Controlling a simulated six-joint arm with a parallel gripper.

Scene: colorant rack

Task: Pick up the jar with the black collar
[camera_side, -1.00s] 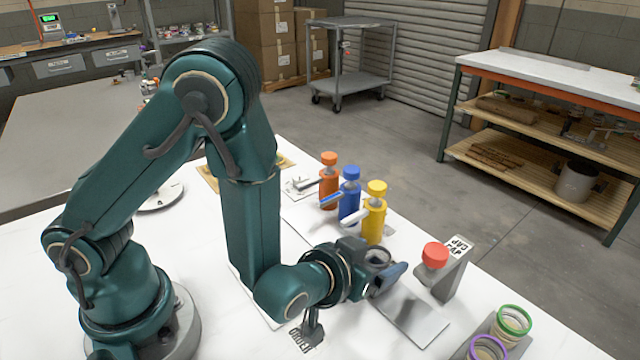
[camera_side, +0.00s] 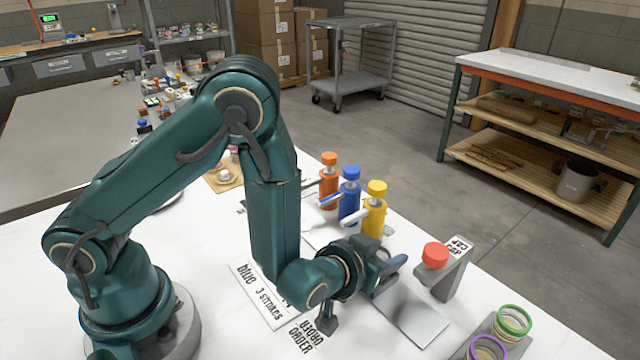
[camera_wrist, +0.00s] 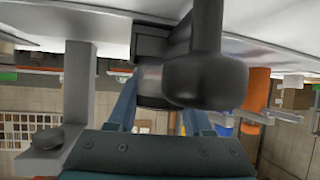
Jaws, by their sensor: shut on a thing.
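My gripper (camera_side: 391,266) is low over the right half of the white table, beside a grey plate. Its blue fingers show in the wrist view (camera_wrist: 158,100), closed on a pale glassy jar with a dark collar (camera_wrist: 150,76). The jar is mostly hidden by my gripper in the side view. A large dark rounded part blocks much of the wrist view, so the jar's outline is unclear. I cannot tell the jar's exact height above the table.
Orange (camera_side: 329,188), blue (camera_side: 349,205) and yellow (camera_side: 374,219) bottles stand behind my gripper. A red cap (camera_side: 435,254) sits on a grey stand (camera_side: 455,276) at right. The grey plate (camera_side: 412,316) is bare. Green (camera_side: 513,319) and purple (camera_side: 488,347) ringed jars stand front right.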

